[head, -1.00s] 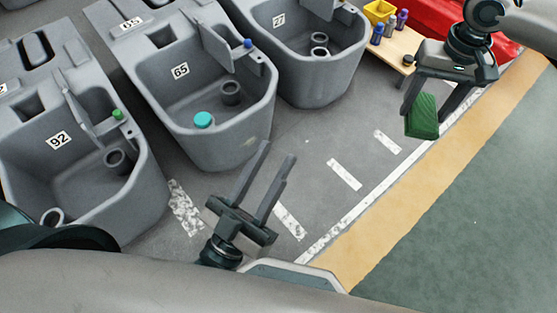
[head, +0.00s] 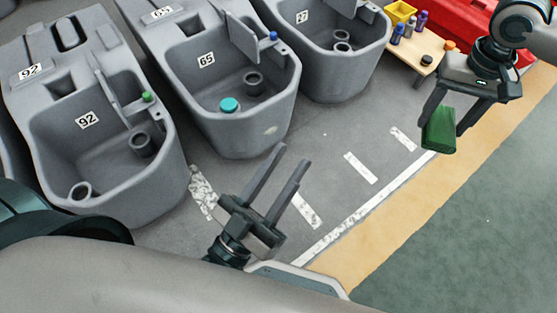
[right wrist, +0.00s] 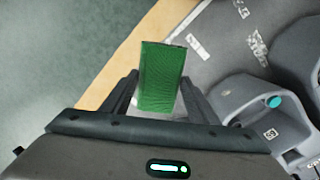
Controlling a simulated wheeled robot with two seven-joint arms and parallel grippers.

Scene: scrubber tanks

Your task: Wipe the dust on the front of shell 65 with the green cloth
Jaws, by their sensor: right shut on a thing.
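Shell 65 (head: 218,140) is the grey tub in the middle of the head view, with a teal cap inside. A small pale smudge, seemingly the dust (head: 270,130), shows on its outer front wall. My right gripper (head: 445,127) is shut on the green cloth (head: 438,133), a folded block, and holds it above the floor, to the right of shell 65 and apart from it. In the right wrist view the cloth (right wrist: 161,78) sits between the fingers, and shell 65 (right wrist: 245,95) shows at the right. My left gripper (head: 293,155) is open and empty, in front of shell 65.
Shell 92 (head: 110,200) stands to the left and shell 27 (head: 345,85) to the right. A low wooden table (head: 425,50) with a yellow bin (head: 400,12) and bottles stands beyond, by a red object (head: 460,25). The grey floor with white dashes before the shells is clear.

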